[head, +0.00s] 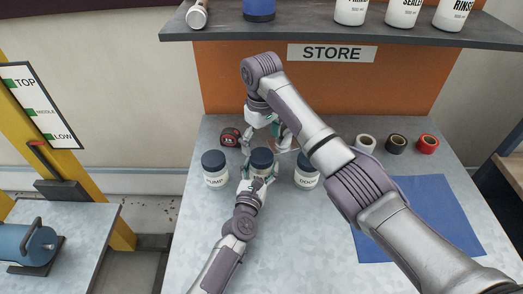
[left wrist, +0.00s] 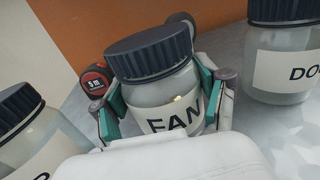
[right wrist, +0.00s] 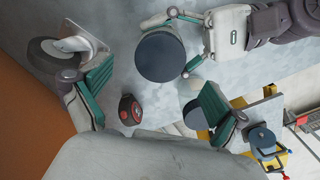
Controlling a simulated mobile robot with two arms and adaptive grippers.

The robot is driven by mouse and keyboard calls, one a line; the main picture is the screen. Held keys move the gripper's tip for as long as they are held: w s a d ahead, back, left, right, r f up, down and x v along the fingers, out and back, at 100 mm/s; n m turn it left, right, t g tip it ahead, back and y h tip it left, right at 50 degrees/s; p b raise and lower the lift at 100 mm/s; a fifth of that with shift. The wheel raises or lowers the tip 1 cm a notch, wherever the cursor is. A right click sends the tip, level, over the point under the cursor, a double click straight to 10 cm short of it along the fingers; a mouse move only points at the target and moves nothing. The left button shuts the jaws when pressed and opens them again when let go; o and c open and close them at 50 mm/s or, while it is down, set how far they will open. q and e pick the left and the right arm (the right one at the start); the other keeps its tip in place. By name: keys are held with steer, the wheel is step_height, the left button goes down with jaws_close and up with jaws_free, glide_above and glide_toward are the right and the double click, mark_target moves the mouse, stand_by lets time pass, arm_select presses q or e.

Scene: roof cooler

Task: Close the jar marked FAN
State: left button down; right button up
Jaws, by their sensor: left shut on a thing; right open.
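The FAN jar (left wrist: 162,98) is a clear jar with a white label and a dark blue ribbed lid (left wrist: 150,53). The lid sits on its mouth; I cannot tell how tight it is. In the head view the jar (head: 262,160) stands between two similar jars. My left gripper (head: 260,178) is shut around the jar's body below the lid, with green pads on both sides in the left wrist view. My right gripper (head: 261,133) is open and empty, above and behind the jar. In the right wrist view the lid (right wrist: 160,57) lies beyond the open fingers, off to one side.
The PUMP jar (head: 215,169) stands left and the DOOR jar (head: 306,171) right, both lidded. A red tape measure (head: 230,137) and a caster wheel (right wrist: 54,58) lie behind. Tape rolls (head: 396,143) and a blue mat (head: 425,215) are at right. A shelf (head: 340,30) overhangs the back.

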step_height(320, 180, up, 8)
steer(key=shift+f, duration=0.25)
arm_select(q)
jaws_free()
steer(key=v, duration=1.2)
steer(key=shift+f, duration=0.1)
arm_select(e)
steer(key=shift+f, duration=0.1)
